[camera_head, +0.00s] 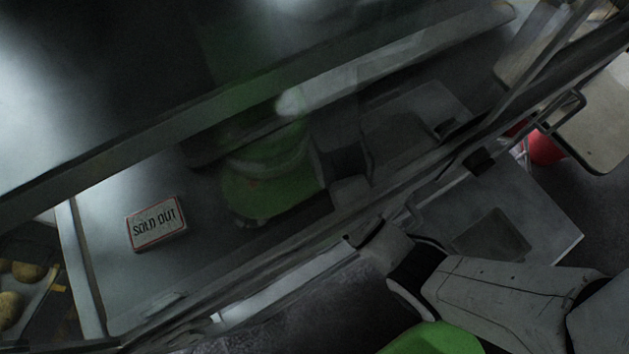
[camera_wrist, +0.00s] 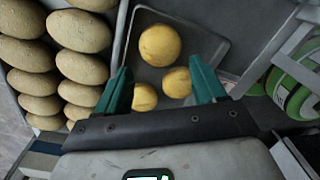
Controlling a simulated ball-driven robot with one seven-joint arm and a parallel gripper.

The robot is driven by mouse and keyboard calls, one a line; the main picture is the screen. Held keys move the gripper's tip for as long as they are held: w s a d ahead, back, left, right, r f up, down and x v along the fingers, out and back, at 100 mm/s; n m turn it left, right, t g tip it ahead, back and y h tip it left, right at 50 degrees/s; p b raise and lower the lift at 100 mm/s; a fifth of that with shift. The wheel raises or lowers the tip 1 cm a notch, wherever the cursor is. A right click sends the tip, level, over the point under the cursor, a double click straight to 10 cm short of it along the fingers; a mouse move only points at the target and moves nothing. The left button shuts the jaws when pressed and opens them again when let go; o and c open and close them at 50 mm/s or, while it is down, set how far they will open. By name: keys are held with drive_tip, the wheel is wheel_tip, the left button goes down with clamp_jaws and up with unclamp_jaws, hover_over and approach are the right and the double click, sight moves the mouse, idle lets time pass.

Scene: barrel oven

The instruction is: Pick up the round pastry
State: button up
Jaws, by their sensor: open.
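Several round yellow pastries lie on a grey metal tray (camera_wrist: 207,45) in the wrist view. The largest-looking pastry (camera_wrist: 160,45) is toward the far end, just beyond my fingertips. Two more, a right pastry (camera_wrist: 177,82) and a left pastry (camera_wrist: 144,97), sit nearer, between my teal fingers in the picture. My gripper (camera_wrist: 160,67) is open above the tray with nothing held; the height gap is hard to judge. The left pastry is partly hidden by my gripper body. In the head view, round yellowish pastries (camera_head: 10,307) show at the lower left edge; my gripper is not clearly visible there.
Large oval buns (camera_wrist: 80,31) fill the space left of the tray, behind a thin divider (camera_wrist: 119,35). A green round object (camera_wrist: 290,92) is at the right. In the head view, a "SOLD OUT" sign (camera_head: 156,224) lies inside the glass-fronted case.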

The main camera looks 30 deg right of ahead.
drive_tip(key=shift+s+d+f, duration=0.1)
drive_tip(key=shift+f, duration=1.35)
drive_tip(key=shift+s+d+f, duration=0.1)
drive_tip(key=shift+f, duration=1.35)
drive_tip(key=shift+c, duration=0.4)
drive_tip(key=c, duration=0.6)
drive_tip(key=shift+c, duration=0.2)
wheel_tip(320, 180, up, 10)
drive_tip(key=s+m, duration=0.1)
drive_tip(key=m, duration=2.2)
drive_tip(key=shift+d+r+m+t+y+p, duration=0.2)
drive_tip(key=shift+m+t+y+p, duration=0.1)
drive_tip(key=shift+m+y+p, duration=0.1)
